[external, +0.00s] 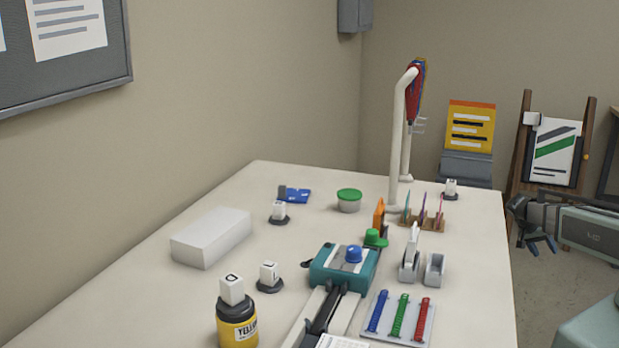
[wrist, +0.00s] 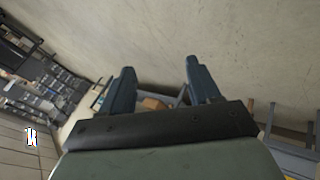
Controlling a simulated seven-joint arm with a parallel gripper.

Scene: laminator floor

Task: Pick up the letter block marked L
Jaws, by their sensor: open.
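Several small white letter blocks are on the white table in the external view. One block (external: 268,272) sits on a dark round base left of the teal machine; its mark may be an L, but is too small to be sure. Another block (external: 232,289) sits on top of a yellow-and-black bottle, with a rounded letter on its top. Others sit on dark bases at the back left (external: 279,209) and back right (external: 450,186); their letters are unreadable. My gripper (external: 540,243) is open and empty, off the table's right side. Its two fingers are spread in the wrist view (wrist: 160,75).
The teal machine (external: 328,272) stands mid-table with a blue knob on top. A tall white stand (external: 396,140) rises at the back right. The yellow bottle (external: 238,327) is at front left.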

